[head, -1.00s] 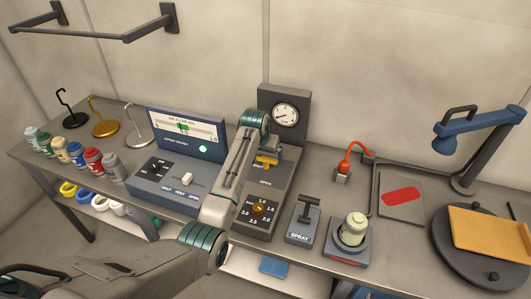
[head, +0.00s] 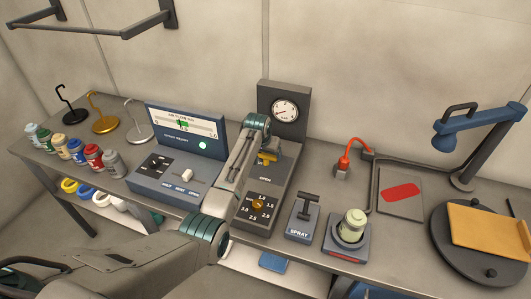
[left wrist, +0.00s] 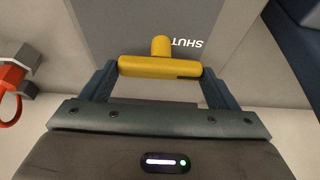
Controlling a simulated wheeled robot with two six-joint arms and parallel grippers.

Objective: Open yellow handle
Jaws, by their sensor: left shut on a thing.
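The yellow handle (head: 267,157) is a T-shaped lever on the dark grey panel (head: 284,172) that carries a gauge and the word OPEN. In the left wrist view the yellow handle (left wrist: 160,67) lies crosswise between the two fingers, its stem running to the panel by the word SHUT. My left gripper (left wrist: 160,76) is shut on the handle's crossbar, one finger at each end. In the head view my left forearm hides part of the panel and the gripper's fingers. My right gripper is not in view.
A blue meter console (head: 165,172) stands left of the panel. A SPRAY lever box (head: 303,220) and a green-topped canister (head: 353,226) stand to the right. A red cable plug (head: 344,163), a blue lamp (head: 480,125) and a round turntable (head: 450,262) are farther right.

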